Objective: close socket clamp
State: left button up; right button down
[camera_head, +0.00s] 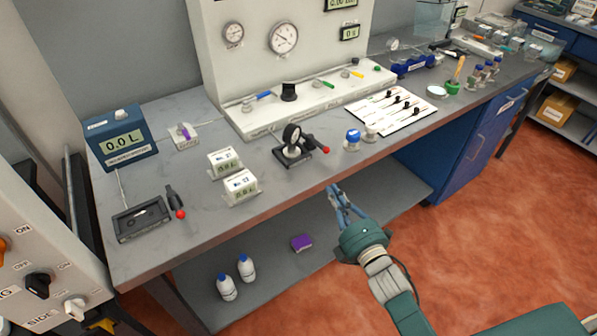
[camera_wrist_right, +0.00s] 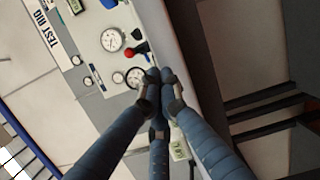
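A dark clamp base (camera_head: 295,160) with a round black gauge (camera_head: 292,136) standing in it sits near the bench's front edge. Its lever with a red knob (camera_head: 325,149) points out to the right. I cannot tell by a label which one is the socket clamp. My right gripper (camera_head: 334,189) is below and in front of the gauge clamp, apart from it. Its fingertips are together and empty in the right wrist view (camera_wrist_right: 160,76). My left gripper is out of view.
Two white display boxes (camera_head: 241,187) stand left of the gauge clamp. The test rig (camera_head: 290,90) stands behind. A lower shelf (camera_head: 285,270) holds bottles and a purple box.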

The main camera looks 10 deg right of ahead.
aim_at(317, 168)
jog(key=shift+n+t, duration=0.4)
jog(key=shift+n, duration=0.1)
jog(key=w+r, duration=0.1)
jog(key=w, duration=0.1)
jog(key=w+a+r+p, duration=0.1)
jog(key=w, duration=0.2)
jog(key=w+r, duration=0.1)
jog(key=w, duration=0.2)
jog(key=shift+w+a+r+p, duration=0.2)
jog(key=shift+a+p, duration=0.15)
jog(key=shift+p, duration=0.05)
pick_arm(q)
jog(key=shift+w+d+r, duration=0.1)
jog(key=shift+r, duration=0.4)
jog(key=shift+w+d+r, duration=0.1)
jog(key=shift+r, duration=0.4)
pick_arm(e)
jog(key=shift+w+a, duration=0.1)
jog(key=shift+w, duration=0.7)
